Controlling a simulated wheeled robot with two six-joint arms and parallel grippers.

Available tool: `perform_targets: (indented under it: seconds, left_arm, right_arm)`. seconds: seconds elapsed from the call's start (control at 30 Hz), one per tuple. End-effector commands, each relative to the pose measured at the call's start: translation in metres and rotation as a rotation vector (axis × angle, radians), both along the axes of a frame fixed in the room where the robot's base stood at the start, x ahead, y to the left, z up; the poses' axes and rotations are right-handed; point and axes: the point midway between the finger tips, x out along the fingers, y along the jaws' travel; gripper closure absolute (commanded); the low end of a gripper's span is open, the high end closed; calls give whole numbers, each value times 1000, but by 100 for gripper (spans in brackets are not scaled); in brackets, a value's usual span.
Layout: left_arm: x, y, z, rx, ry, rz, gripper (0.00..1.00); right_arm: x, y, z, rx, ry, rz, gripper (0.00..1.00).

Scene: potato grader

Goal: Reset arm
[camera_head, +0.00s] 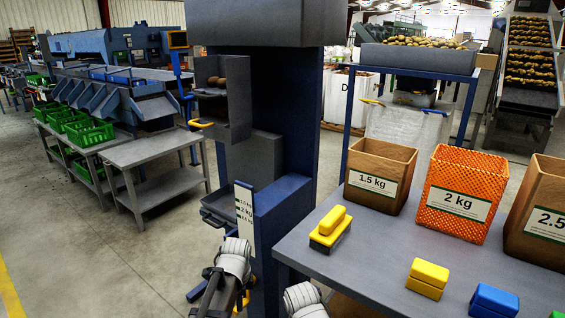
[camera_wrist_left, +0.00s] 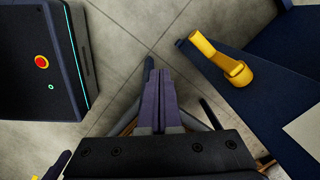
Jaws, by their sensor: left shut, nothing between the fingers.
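My left gripper (camera_head: 209,290) hangs low at the bottom of the head view, below its pale wrist (camera_head: 235,258), in front of the blue machine's base. In the left wrist view its two dark purple fingers (camera_wrist_left: 159,85) lie together, with nothing between them. The floor shows beneath them. A pale link of my right arm (camera_head: 304,298) shows at the bottom edge. A purple piece cut off at the wrist view's lower left may be the right gripper; its jaws cannot be made out.
The grey table (camera_head: 390,245) on the right holds 1.5 kg (camera_head: 378,172), 2 kg (camera_head: 460,192) and 2.5 kg containers (camera_head: 545,218), plus yellow and blue blocks. Open floor (camera_head: 100,260) lies left.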

Motion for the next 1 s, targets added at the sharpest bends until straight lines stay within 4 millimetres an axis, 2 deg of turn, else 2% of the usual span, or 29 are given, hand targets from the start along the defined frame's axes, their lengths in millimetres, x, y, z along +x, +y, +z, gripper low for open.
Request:
perform_targets:
  seconds: [0.03, 0.1, 0.3, 0.7, 0.73, 0.8, 1.0]
  left_arm:
    - [-17, 7, 0, -14, -7, 136, 100]
    - [-32, 13, 0, -34, -16, 334, 100]
    - [-64, 27, 0, -82, -34, 812, 100]
    - [-104, 41, 0, -136, -44, 1390, 100]
    - [-107, 40, 0, -138, -44, 1418, 100]
    - [-110, 22, 0, -115, -36, 1359, 100]
    - [-126, -15, 0, -60, -25, 1251, 100]
  right_arm:
    - [0, 0, 0, 0, 0, 0, 50]
    - [0, 0, 0, 0, 0, 0, 50]
    - [0, 0, 0, 0, 0, 0, 50]
    - [0, 0, 0, 0, 0, 0, 50]
    - [0, 0, 0, 0, 0, 0, 50]
    - [0, 0, 0, 0, 0, 0, 50]
    - [0, 0, 0, 0, 0, 0, 50]
